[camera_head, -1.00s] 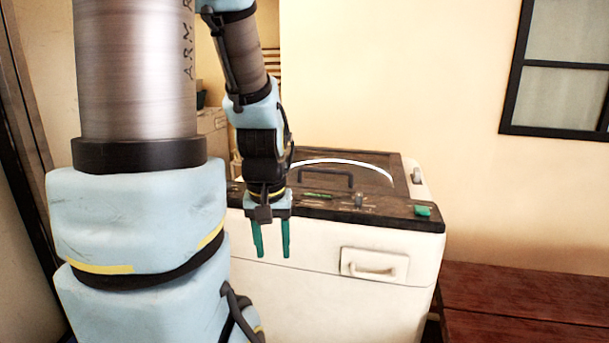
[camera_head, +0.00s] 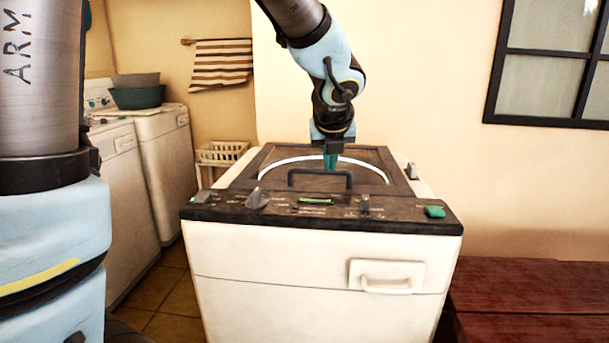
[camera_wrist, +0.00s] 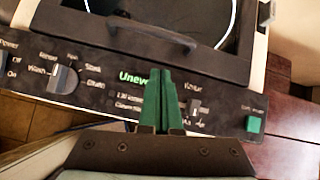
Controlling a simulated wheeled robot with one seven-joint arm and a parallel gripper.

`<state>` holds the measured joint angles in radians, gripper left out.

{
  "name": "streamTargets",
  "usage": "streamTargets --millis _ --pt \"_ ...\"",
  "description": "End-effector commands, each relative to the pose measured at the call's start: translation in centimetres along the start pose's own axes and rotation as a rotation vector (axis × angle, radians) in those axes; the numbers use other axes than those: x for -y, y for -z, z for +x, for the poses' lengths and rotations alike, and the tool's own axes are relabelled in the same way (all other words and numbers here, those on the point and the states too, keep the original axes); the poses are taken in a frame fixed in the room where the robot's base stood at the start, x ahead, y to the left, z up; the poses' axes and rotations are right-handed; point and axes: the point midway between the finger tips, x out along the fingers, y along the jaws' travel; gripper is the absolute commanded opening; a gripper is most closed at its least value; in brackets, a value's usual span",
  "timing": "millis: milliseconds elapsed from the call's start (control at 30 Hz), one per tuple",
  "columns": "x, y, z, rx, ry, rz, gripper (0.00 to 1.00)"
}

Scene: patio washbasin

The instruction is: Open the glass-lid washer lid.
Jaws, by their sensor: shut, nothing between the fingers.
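The washer (camera_head: 320,270) is a white top-loading box with a dark top and a front control panel. Its lid (camera_head: 240,178) is dark-framed with a pale ring showing in it, and lies flat, closed. A black bar handle (camera_head: 320,171) stands at the lid's front edge; it also shows in the wrist view (camera_wrist: 150,36). My gripper (camera_head: 331,164) has green fingers, shut and empty, pointing down close to the handle's top bar. In the wrist view the fingertips (camera_wrist: 160,72) overlap the panel display, short of the handle. I cannot tell whether they touch anything.
The panel carries a grey knob (camera_head: 257,198), a small slider (camera_head: 365,204) and a green button (camera_head: 434,212). The front has a pull handle (camera_head: 386,276). A wooden bench (camera_head: 540,290) stands right; other machines (camera_head: 160,150) and a basket (camera_head: 222,152) are left.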

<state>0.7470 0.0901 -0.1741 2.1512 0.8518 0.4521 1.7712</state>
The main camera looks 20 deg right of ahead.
Motion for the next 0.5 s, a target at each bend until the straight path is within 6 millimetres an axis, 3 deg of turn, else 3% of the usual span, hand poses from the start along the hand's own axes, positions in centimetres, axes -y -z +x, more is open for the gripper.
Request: streamTargets --millis 100,233,500 --pt "2.3 -0.3 -0.6 0.029 0.029 0.156 0.0" --pt "2.8 -0.4 0.0 0.037 0.034 0.197 0.0" --pt "2.8 -0.4 4.5 0.033 0.032 0.193 0.0"
